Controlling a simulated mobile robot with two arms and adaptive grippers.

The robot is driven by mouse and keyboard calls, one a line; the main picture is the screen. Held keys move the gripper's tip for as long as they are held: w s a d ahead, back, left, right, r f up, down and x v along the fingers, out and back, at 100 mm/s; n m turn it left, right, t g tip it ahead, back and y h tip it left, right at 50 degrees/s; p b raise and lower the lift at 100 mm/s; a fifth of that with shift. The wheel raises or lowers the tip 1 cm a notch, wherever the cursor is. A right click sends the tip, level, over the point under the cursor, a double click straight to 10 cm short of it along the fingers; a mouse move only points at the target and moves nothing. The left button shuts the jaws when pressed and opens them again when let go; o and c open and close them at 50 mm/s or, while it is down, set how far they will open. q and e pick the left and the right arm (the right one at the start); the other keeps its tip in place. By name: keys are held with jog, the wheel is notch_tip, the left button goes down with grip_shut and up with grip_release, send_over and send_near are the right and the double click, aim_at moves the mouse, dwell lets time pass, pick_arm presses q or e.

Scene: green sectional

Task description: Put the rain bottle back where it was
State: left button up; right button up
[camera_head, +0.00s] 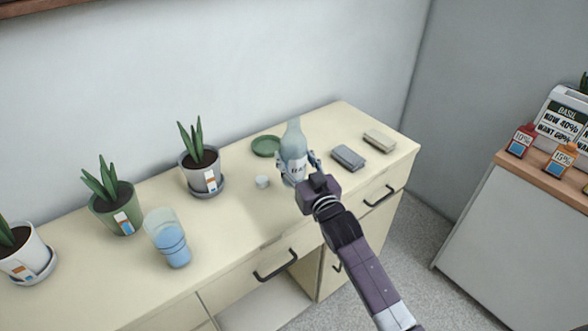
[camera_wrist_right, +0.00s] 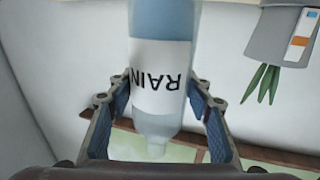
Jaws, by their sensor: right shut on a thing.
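The rain bottle (camera_head: 294,137) is pale, translucent and upright, with a white label, near the right end of the cream desk (camera_head: 235,220). My right gripper (camera_head: 298,165) has its fingers on either side of the bottle and is shut on it. In the right wrist view the bottle (camera_wrist_right: 163,75) appears upside down with its RAIN label between the blue-padded fingers (camera_wrist_right: 158,98). The gripper hides the bottle's base in the head view, so I cannot tell whether it touches the desk. My left gripper is not in view.
Two grey blocks (camera_head: 347,157) (camera_head: 380,140) lie to the right. A glass of blue liquid (camera_head: 168,238) and potted plants (camera_head: 201,170) stand left. A counter (camera_head: 515,235) stands far right.

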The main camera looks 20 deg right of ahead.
aim_at(298, 176)
jog(key=shift+f, duration=1.95)
jog(key=shift+f, duration=0.2)
jog(key=o, duration=1.3)
jog(key=shift+r, duration=0.15)
jog(key=s+d+b, duration=0.1)
jog(key=s, duration=1.1)
